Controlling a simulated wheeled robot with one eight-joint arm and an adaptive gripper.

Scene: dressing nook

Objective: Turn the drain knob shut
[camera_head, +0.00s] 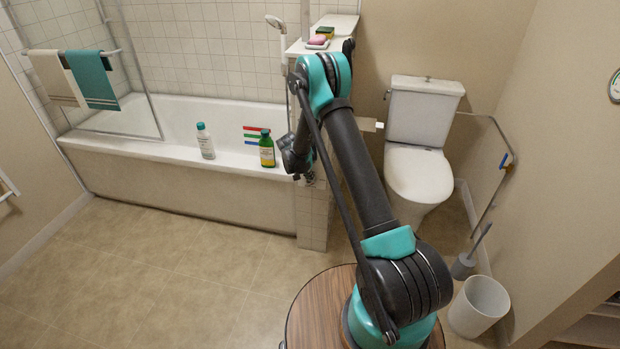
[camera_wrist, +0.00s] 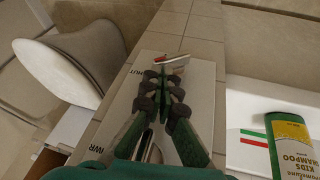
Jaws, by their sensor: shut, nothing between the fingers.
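In the wrist view my gripper (camera_wrist: 164,78) is shut and empty, its fingers together over a white plate (camera_wrist: 201,105) on the tiled half wall. Dark lettering on the plate is partly covered by the fingers. A small metal piece (camera_wrist: 171,63) with a reddish mark lies just past the fingertips; it may be the drain knob's handle, but I cannot tell, nor whether the fingers touch it. In the head view my gripper (camera_head: 303,170) is low beside the end of the half wall, mostly behind my arm. The knob cannot be made out there.
A green shampoo bottle (camera_head: 267,149) stands on the tub rim close to my gripper and shows in the wrist view (camera_wrist: 291,147). A white bottle (camera_head: 205,141) stands farther left. The toilet (camera_head: 418,172) is to the right. The floor (camera_head: 185,258) before the tub is clear.

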